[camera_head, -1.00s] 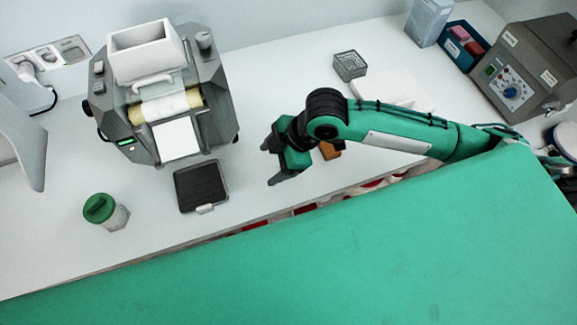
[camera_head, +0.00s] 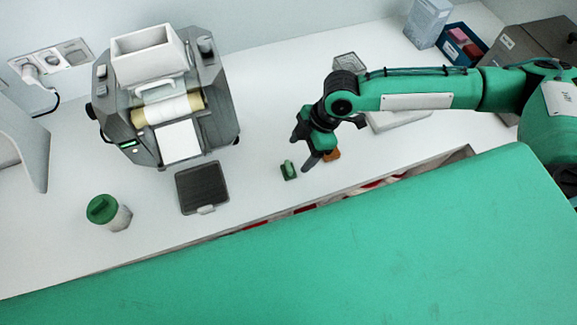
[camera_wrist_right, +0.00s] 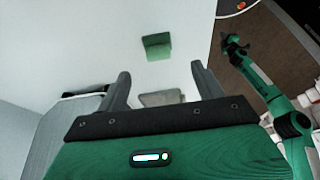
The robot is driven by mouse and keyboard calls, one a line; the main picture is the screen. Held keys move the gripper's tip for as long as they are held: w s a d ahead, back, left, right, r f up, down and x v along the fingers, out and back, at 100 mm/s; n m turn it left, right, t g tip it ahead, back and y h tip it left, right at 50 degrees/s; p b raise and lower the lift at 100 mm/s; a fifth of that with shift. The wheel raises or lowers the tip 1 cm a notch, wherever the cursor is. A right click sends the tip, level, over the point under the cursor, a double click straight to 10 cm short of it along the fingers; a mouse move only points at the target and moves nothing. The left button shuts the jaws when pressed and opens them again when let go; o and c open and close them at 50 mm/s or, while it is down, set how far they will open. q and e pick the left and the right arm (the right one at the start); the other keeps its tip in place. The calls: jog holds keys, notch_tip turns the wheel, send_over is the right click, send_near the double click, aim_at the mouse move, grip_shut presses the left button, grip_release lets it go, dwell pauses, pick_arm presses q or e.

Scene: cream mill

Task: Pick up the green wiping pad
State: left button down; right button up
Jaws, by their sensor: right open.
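The green wiping pad (camera_head: 288,170) is a small green block with a raised grip, standing on the white counter. In the right wrist view the pad (camera_wrist_right: 157,46) shows beyond the fingertips. My right gripper (camera_head: 300,154) is open and empty, just right of the pad in the head view and apart from it. Its two fingers (camera_wrist_right: 160,70) are spread wide in the wrist view. A green arm with a small gripper (camera_wrist_right: 235,45), seemingly my left, shows at the right of the wrist view; its jaws are too small to judge.
A dark flat tray (camera_head: 202,187) lies left of the pad, with the roller mill (camera_head: 166,100) behind it. A green-lidded jar (camera_head: 108,213) stands at left. An orange-brown item (camera_head: 332,155) is partly hidden by my right gripper. Counter around the pad is clear.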

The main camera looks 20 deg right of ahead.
aim_at(289, 165)
jog(key=x, duration=0.3)
jog(key=shift+r, duration=0.1)
jog(key=shift+a+f+p, duration=0.35)
jog(key=shift+f+p, duration=0.15)
jog(key=shift+p, duration=0.3)
jog(key=p+x, duration=0.1)
jog(key=x, duration=0.2)
jog(key=shift+w+a+f+p, duration=0.1)
jog(key=shift+a+f+p, duration=0.1)
jog(key=shift+p, duration=0.1)
jog(key=shift+f, duration=0.4)
jog(key=shift+c, duration=0.4)
jog(key=c, duration=1)
